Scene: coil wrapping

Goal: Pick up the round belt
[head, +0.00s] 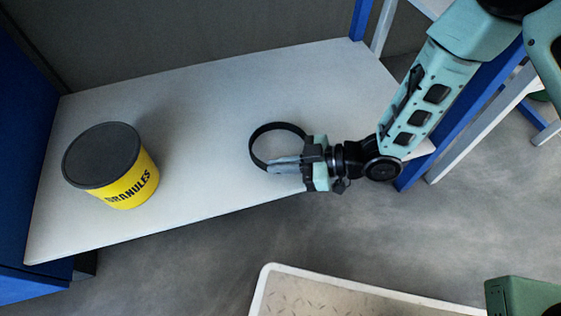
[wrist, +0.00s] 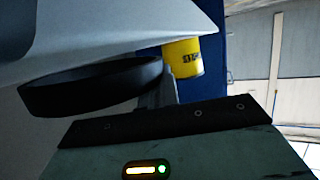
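The round belt (head: 253,142) is a thin black ring near the front edge of the white table (head: 205,110), right of its middle. My gripper (head: 275,163) reaches in from the right, its fingers pointing left across the near right part of the ring. The fingers look close together and cover part of the belt. In the wrist view the belt (wrist: 70,90) is a wide dark band, its right end against or just beside a grey finger (wrist: 158,92). The other finger is not distinct. I cannot tell whether the fingers grip the belt.
A yellow tub (head: 130,187) with a dark lid, marked "GRANULES", stands at the left of the table. Blue posts and panels flank the table. A pale-rimmed tray or mat (head: 350,298) lies on the floor in front. The table's back middle is clear.

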